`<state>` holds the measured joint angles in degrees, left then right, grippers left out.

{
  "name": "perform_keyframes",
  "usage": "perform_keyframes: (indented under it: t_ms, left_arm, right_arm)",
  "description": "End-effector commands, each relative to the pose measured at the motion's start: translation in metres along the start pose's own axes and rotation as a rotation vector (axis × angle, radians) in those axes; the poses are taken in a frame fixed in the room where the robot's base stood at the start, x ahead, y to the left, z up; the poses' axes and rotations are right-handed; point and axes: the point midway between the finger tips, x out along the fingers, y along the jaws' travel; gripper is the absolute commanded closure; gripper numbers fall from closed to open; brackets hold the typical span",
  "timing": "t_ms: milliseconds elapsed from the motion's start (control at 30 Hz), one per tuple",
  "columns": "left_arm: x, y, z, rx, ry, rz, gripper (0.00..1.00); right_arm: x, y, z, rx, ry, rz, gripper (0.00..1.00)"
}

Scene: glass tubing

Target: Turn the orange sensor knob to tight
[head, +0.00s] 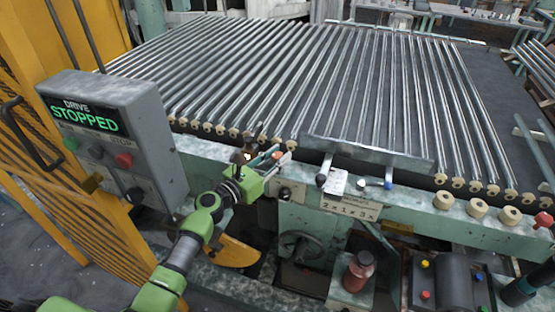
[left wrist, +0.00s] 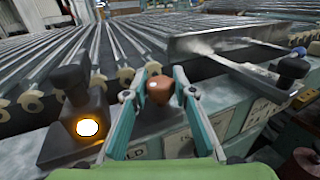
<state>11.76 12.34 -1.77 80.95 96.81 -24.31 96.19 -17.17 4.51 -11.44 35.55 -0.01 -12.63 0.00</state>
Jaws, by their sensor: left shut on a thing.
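The orange-brown sensor knob (left wrist: 160,88) stands upright between the fingertips of my left gripper (left wrist: 158,96) in the left wrist view. The gripper is shut on it, one finger on each side. In the head view my left gripper (head: 272,161) is at the near rail of the roller table, and the knob is small and mostly hidden by the fingers. Left of the knob is a dark sensor (left wrist: 77,105) with a glowing lamp low on its front. The knob's base and any tight mark are not clear.
A grey control box (head: 105,130) reading "DRIVE STOPPED" stands at left by a yellow fence. A metal plate (head: 368,152) and a lever (left wrist: 291,70) lie right of the gripper. A handwheel (head: 300,248) and red bottle (head: 359,270) sit below the rail (head: 410,207).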

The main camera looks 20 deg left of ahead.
Motion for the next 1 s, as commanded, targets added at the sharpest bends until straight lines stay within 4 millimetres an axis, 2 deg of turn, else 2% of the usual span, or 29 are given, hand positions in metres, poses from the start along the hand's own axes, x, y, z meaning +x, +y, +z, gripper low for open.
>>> perform_keyframes:
  t_ms: [200, 700, 733, 800, 1000]
  left_arm:
    - [0.0002, 0.0003, -0.0009, 0.000, 0.000, -0.059, 0.97]
    - [0.0001, 0.0000, 0.0001, 0.000, 0.000, -0.075, 0.97]
    - [0.0001, 0.0000, 0.0001, 0.000, 0.000, -0.075, 0.70]
    - [0.0001, 0.0000, 0.0001, 0.000, 0.000, -0.075, 0.58]
    - [0.0001, 0.0000, 0.0001, 0.000, 0.000, -0.075, 0.58]
  right_arm:
    - [0.0085, -0.0007, 0.0006, 0.001, 0.000, -0.001, 0.60]
    - [0.0091, -0.0006, 0.0009, 0.000, 0.000, 0.000, 0.60]
    - [0.0091, -0.0006, 0.0009, 0.000, 0.000, 0.000, 0.60]
    - [0.0091, -0.0005, 0.0009, 0.000, 0.000, 0.000, 0.60]
    - [0.0091, -0.0005, 0.0010, 0.000, 0.000, 0.000, 0.60]
